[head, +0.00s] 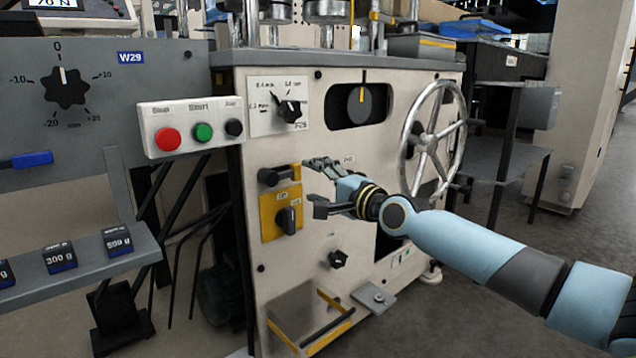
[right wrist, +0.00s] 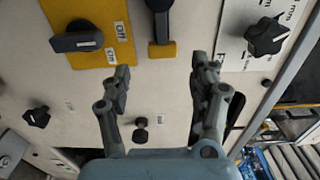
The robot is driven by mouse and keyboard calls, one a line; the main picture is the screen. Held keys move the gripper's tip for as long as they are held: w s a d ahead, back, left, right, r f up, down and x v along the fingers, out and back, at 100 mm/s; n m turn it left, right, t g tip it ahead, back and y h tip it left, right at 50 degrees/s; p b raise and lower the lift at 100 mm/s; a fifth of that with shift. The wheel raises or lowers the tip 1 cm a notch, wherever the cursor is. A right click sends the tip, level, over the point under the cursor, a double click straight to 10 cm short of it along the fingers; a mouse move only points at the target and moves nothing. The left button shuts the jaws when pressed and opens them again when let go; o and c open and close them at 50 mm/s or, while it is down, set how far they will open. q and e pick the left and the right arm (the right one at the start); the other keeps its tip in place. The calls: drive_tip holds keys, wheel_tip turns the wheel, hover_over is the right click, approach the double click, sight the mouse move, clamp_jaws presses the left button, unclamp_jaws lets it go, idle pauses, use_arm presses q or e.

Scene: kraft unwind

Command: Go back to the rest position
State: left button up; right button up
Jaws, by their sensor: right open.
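My right gripper (head: 316,187) is open and empty in front of the cream machine panel (head: 335,230), just right of the yellow switch plate (head: 268,226). In the right wrist view my right gripper (right wrist: 163,72) has its two fingers spread, with bare panel and a small dark knob (right wrist: 141,131) showing between them. The black handle with a yellow end (head: 278,175) lies left of the upper finger in the head view; in the right wrist view this handle (right wrist: 162,30) is beyond the fingertips, and no contact shows. My left gripper is not in view.
A spoked handwheel (head: 432,138) stands out behind my right arm. A button box (head: 190,128) with red, green and black buttons is on the left. A shelf with weights (head: 62,257) is at lower left. Open floor (head: 430,310) lies at lower right.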

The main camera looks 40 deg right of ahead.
drive_tip(key=shift+s, duration=0.25)
idle(0.4)
